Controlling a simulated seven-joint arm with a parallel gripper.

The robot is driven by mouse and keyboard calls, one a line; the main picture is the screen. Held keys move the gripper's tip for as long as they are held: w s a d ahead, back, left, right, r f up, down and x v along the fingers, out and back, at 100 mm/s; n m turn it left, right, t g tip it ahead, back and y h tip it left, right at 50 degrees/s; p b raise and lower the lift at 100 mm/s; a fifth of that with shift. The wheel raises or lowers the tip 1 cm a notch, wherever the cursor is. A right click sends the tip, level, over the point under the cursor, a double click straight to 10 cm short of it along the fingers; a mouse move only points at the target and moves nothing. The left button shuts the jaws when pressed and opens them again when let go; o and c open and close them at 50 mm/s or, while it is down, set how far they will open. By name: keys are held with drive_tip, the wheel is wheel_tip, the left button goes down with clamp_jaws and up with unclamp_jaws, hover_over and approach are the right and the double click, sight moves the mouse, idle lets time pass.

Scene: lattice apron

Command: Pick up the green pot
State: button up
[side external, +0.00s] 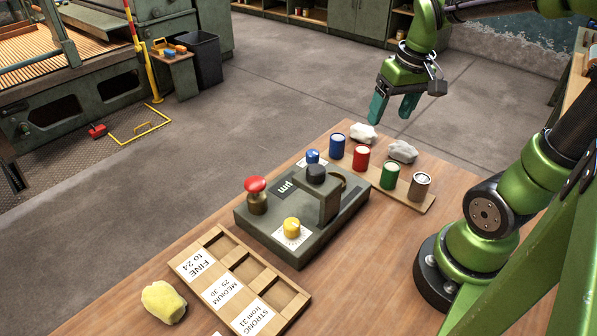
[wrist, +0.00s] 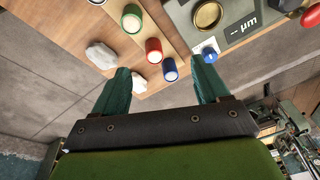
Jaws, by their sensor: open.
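The green pot (side external: 389,176) is a small cylinder with a pale top. It stands on a wooden board (side external: 420,205) at the right of the table, between the red pot (side external: 361,158) and a grey-brown pot (side external: 419,187). In the wrist view the green pot (wrist: 131,19) is near the top, left of centre, beyond the fingertips. My gripper (side external: 392,106) is open and empty, above and behind the board's far end. Its two teal fingers also show in the wrist view (wrist: 160,82), spread wide and apart from every pot.
A labelled wooden tray (side external: 240,280) and a yellow lump (side external: 163,302) are at the front left.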

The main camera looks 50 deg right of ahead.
drive_tip(key=d+g, duration=0.2)
drive_tip(key=d, duration=0.1)
drive_tip(key=n, duration=0.3)
hover_over(391, 165)
drive_tip(key=f, duration=1)
drive_tip(key=shift+s+f, duration=0.25)
drive_tip(key=shift+w+f, duration=0.2)
drive_tip(key=shift+f, duration=2.95)
drive_tip(key=c, duration=1.1)
